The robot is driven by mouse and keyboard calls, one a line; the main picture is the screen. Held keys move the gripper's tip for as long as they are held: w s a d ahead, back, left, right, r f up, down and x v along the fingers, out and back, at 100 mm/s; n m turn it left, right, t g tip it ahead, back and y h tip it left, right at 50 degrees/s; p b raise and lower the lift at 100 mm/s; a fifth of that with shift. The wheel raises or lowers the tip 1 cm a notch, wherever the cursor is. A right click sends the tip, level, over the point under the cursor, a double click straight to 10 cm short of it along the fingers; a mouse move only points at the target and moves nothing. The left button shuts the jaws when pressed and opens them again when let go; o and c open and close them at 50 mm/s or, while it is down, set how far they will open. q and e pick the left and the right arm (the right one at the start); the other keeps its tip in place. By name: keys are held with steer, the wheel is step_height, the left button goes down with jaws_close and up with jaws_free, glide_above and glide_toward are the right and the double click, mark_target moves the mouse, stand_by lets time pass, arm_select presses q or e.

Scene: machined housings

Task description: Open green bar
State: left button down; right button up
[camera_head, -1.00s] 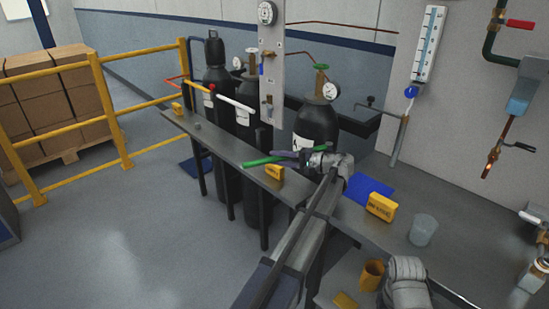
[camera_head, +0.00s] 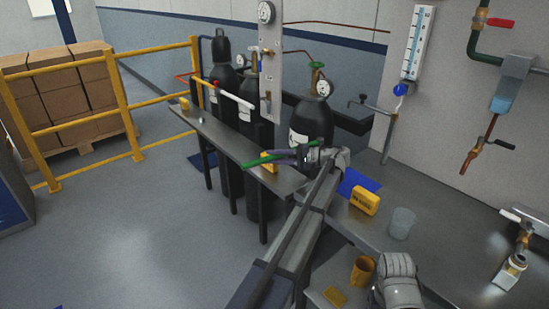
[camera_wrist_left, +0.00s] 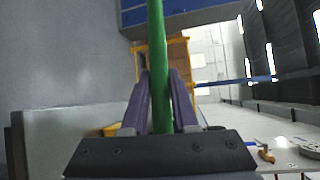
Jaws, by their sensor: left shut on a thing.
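The green bar (camera_head: 250,164) is a slim straight bar in front of the gas cylinders, over the edge of the grey bench. Its left end points down and to the left. My left gripper (camera_head: 284,154) is at its right end. In the left wrist view the green bar (camera_wrist_left: 156,60) runs straight up between the two purple fingers of my left gripper (camera_wrist_left: 160,90), which are shut on it. What the bar is fixed to is hidden behind the gripper.
Black gas cylinders (camera_head: 312,122) stand behind the bench (camera_head: 225,140). A yellow block (camera_head: 268,160) sits by the bar. Another yellow box (camera_head: 365,200), a clear cup (camera_head: 401,223) and a blue mat (camera_head: 356,182) are to the right. Floor left of the bench is clear.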

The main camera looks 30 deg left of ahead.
arm_select(q)
steer(key=c, duration=0.7)
jaws_free()
steer(key=p+v, duration=0.1)
steer(key=v, duration=0.6)
steer(key=shift+w+d, duration=0.2)
steer(key=shift+d, duration=0.15)
